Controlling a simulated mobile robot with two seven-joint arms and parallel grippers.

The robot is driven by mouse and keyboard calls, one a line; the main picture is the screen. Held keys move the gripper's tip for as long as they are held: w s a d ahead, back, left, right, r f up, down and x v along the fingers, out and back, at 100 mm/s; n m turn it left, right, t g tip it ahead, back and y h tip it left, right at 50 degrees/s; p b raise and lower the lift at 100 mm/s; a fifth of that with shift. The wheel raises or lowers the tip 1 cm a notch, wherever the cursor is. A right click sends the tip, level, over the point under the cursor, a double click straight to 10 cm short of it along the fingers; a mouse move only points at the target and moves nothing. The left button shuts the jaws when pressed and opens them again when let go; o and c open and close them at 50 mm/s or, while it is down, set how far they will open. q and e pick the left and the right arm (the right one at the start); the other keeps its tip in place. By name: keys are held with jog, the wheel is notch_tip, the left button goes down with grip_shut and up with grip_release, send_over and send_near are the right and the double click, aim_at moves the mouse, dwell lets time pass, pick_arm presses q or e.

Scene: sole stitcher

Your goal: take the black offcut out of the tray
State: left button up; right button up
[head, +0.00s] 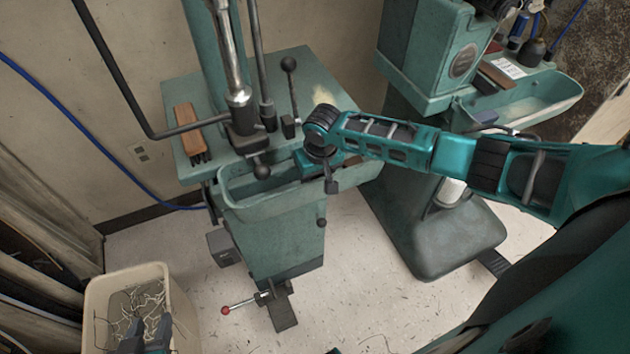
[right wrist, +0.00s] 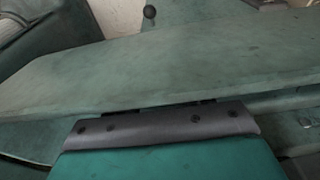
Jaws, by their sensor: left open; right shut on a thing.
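The green tray (head: 255,205) runs along the front of the left machine. My right arm reaches in from the right, and my right gripper (head: 328,178) points down at the tray's right part. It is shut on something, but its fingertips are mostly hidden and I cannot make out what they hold. I cannot pick out the black offcut in either view. In the right wrist view, a worn green panel (right wrist: 160,65) lies just beyond my gripper's housing. My left gripper (head: 150,322) is open at the bottom left, over the bin.
A cream bin (head: 97,305) with pale thread scraps stands at the lower left. A wooden brush (head: 185,124) lies on the machine table. Lever rods rise beside the tray. A second green machine (head: 425,60) stands to the right. A red-knobbed pedal lever (head: 226,310) sticks out below.

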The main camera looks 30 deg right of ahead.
jog(key=shift+r+p, duration=2.75)
jog(key=shift+p, duration=0.3)
jog(key=shift+c, duration=0.2)
notch_tip(320, 180, up, 8)
jog(key=shift+f, duration=0.2)
